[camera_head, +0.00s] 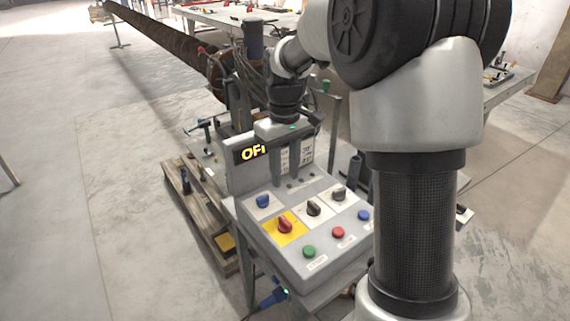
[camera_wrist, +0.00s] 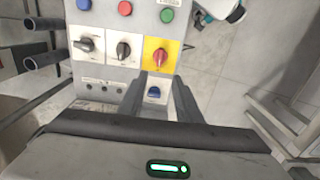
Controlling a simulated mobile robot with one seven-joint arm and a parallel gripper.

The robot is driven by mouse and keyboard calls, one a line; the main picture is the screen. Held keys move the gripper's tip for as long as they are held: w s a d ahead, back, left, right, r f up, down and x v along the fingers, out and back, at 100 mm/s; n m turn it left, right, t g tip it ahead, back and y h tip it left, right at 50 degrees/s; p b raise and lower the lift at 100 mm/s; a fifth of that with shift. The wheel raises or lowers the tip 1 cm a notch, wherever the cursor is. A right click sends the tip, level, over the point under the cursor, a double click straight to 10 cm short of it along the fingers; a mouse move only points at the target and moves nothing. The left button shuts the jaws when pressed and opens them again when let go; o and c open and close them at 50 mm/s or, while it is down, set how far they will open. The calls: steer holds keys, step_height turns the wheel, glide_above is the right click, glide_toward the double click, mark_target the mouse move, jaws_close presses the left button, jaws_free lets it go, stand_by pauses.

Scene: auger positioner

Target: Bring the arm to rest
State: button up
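My gripper (camera_head: 291,168) hangs over the back of the control panel (camera_head: 262,233), in front of its upright display board. In the wrist view my gripper (camera_wrist: 159,84) has its two fingers apart with nothing held between them. A blue knob (camera_wrist: 154,92) shows in the gap between the fingers. In the head view the blue knob (camera_head: 263,201) is left of the fingers; contact cannot be told. The display (camera_head: 251,153) reads "OF", its rest hidden by my gripper. A red knob on a yellow plate (camera_head: 285,226) sits in front of the blue one.
A wooden pallet (camera_head: 205,215) lies left. A long auger (camera_head: 165,38) runs behind.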

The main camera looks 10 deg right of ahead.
steer(key=shift+r, duration=0.85)
steer(key=s+r+m+t+p, duration=0.2)
steer(key=s+r+p, duration=0.1)
steer(key=s+r, duration=0.7)
steer(key=s+r+m+t+p, duration=0.2)
steer(key=s+r+t+p, duration=0.1)
steer(key=s, duration=1)
steer(key=shift+s+a+r+m+t, duration=0.2)
steer(key=shift+r+m+t, duration=0.1)
steer(key=shift+r, duration=0.35)
